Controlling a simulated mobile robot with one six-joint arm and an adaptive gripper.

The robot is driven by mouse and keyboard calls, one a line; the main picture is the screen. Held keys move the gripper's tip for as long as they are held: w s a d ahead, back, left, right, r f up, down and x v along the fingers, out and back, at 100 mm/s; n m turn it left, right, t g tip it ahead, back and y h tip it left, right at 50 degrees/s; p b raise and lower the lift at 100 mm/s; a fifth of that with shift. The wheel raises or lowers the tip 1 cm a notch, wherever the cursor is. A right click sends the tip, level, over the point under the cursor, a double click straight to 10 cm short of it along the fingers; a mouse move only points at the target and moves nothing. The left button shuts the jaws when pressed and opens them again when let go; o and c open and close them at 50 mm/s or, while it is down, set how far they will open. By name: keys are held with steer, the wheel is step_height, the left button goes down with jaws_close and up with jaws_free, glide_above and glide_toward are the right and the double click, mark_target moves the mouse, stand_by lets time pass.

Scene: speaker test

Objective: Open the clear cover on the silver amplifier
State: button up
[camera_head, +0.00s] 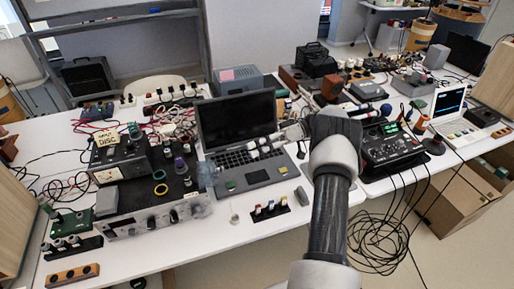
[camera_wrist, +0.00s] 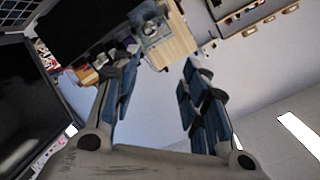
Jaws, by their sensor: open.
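The silver amplifier (camera_head: 150,222) stands on the left part of the white table, its silver front panel with dark knobs facing the near edge. A small, faint translucent piece (camera_head: 208,174) shows at its right end; I take it for the clear cover, but cannot tell whether it is open or shut. My gripper (camera_head: 258,149) is above the laptop, right of the amplifier and apart from it. In the wrist view my gripper (camera_wrist: 155,88) has its two blue-and-black fingers spread with nothing between them. I cannot identify the amplifier surely in the wrist view.
The open laptop (camera_head: 237,125) lies below my gripper. Colored rings and a meter box (camera_head: 118,162) sit on the amplifier. A black device (camera_head: 390,146) with a green display and hanging cables is right of my arm. A small rack (camera_head: 270,210) stands near the front edge.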

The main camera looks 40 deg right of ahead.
steer(key=shift+c, duration=0.2)
